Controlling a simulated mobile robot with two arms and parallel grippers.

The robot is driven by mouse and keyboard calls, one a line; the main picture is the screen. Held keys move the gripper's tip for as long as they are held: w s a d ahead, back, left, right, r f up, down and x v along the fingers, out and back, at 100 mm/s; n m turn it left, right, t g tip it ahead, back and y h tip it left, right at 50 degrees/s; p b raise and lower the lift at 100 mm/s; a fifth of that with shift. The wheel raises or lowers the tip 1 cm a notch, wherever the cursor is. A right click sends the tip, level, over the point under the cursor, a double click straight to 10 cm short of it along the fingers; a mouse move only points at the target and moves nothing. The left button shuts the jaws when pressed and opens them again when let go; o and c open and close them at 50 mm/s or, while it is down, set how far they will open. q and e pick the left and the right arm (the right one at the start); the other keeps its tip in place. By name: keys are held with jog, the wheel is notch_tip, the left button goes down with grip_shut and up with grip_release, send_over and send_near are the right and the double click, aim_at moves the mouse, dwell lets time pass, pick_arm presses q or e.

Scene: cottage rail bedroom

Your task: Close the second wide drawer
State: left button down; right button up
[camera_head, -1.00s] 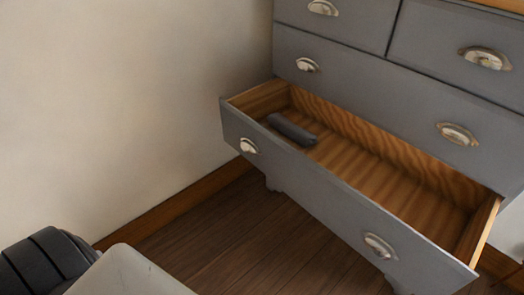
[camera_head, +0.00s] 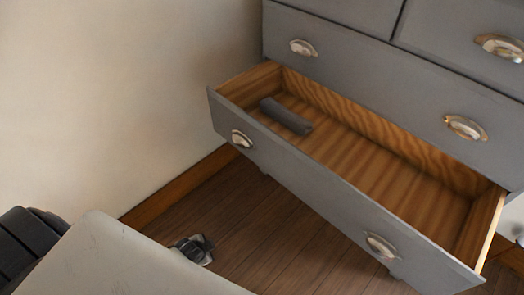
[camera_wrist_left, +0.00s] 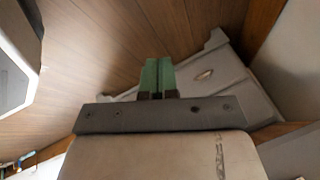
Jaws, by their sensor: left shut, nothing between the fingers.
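The second wide drawer (camera_head: 310,186) is the lowest in view on the grey chest and stands pulled well out. Its wooden inside shows, with a dark rolled item (camera_head: 286,116) near its left end. It has a left cup handle (camera_head: 242,139) and a right cup handle (camera_head: 381,246). My left gripper (camera_head: 193,249) shows at the lower left, in front of the drawer and apart from it in the picture. In the left wrist view its green fingers (camera_wrist_left: 157,75) are together and empty, with a grey handled front (camera_wrist_left: 225,88) beyond them. My right gripper is out of view.
The wide drawer above (camera_head: 390,85) and the top drawers are shut. A plain wall (camera_head: 110,90) with a wooden skirting board (camera_head: 180,187) runs left of the chest. The wooden floor (camera_head: 270,235) in front is clear.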

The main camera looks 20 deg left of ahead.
pick_arm(q)
jog(key=w+a+r+m+t+p, duration=0.15)
jog(key=w+r+m, duration=0.25)
jog(key=w+r, duration=0.6)
jog(key=w+d+r+m+t+h, duration=0.1)
jog(key=d+r+m, duration=0.15)
jog(key=r, duration=0.55)
jog(key=w+d+r+m+h+p, duration=0.15)
jog(key=r+m, duration=0.25)
jog(key=r, duration=0.5)
jog(key=w+d+r+m+t+h, duration=0.1)
jog(key=w+d+r+m, duration=0.2)
jog(key=r, duration=0.5)
jog(key=b, duration=0.1)
send_near(268, 154)
jog(key=shift+m, duration=0.25)
jog(key=x, duration=0.5)
jog(key=shift+f, duration=0.6)
jog(key=shift+w+d, duration=0.2)
jog(key=shift+w, duration=0.3)
